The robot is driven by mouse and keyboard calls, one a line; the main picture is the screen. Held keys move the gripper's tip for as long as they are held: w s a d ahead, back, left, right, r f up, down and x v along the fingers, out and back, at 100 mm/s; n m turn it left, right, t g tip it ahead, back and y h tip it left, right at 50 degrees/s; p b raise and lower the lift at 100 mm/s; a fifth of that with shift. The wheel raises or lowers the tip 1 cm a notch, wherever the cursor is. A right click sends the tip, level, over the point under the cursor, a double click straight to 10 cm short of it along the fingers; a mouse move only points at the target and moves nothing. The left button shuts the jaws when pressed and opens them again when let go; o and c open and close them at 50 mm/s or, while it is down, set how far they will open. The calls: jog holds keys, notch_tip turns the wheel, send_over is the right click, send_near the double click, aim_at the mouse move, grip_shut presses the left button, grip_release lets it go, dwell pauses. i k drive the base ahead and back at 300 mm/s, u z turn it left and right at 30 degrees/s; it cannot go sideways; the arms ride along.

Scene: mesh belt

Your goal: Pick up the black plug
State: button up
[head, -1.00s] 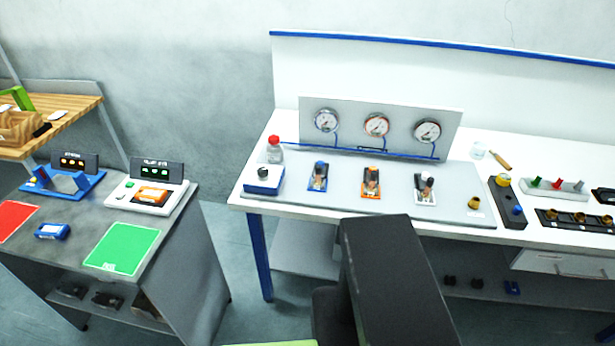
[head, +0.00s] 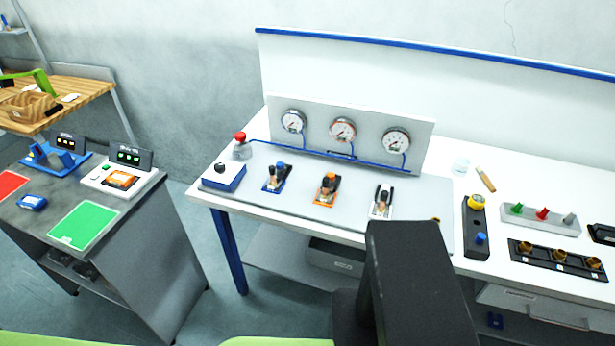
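I cannot tell for sure which thing is the black plug. A small black knob-like piece (head: 221,168) sits on a blue and white box at the left end of the white bench. A dark object (head: 602,233) is cut off by the right edge. A white rack (head: 540,218) holds a green, a red and a grey plug. My black arm link rises at the lower middle, in front of the bench. My gripper is not in view.
The white bench (head: 330,222) carries three clamp-like fixtures below a gauge panel (head: 370,160). A block with yellow and blue knobs (head: 475,222) and a black strip with brass fittings (head: 558,258) stand right. A grey cart with a green mat (head: 84,226) stands left.

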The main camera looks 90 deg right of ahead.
aim_at(272, 168)
jog(key=u, duration=0.05)
jog(key=k, duration=0.6)
jog(key=z, duration=0.85)
jog(key=i, duration=1)
jog(key=u, duration=0.1)
